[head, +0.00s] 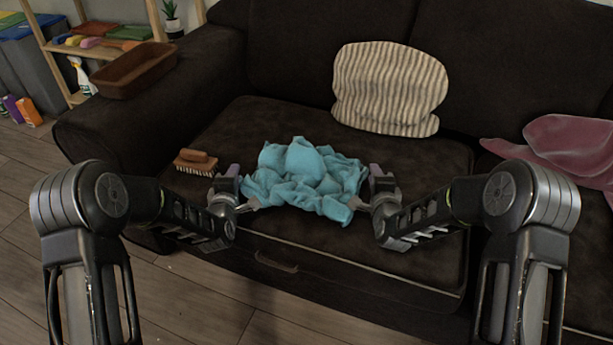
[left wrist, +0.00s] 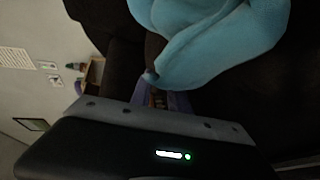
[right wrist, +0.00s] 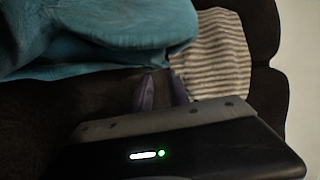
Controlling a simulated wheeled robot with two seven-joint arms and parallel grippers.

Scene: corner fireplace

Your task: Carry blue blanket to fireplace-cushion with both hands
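The blue blanket (head: 305,178) lies in a crumpled heap at the front of the dark sofa seat. It fills the top of the left wrist view (left wrist: 220,45) and of the right wrist view (right wrist: 100,30). My left gripper (head: 245,190) is at its left side, fingers apart, with a blanket fold at the fingertips. My right gripper (head: 368,190) is at its right side, fingers apart, the blanket's edge at the tips. Whether cloth lies between the fingers is partly hidden. The striped cushion (head: 390,85) leans on the backrest behind; no fireplace is in view.
A wooden brush (head: 196,162) lies on the seat left of the blanket. A brown tray (head: 135,70) rests on the sofa arm. A pink cloth (head: 570,145) lies at the right. A shelf (head: 95,50) with bottles stands at the back left. Wooden floor shows in front.

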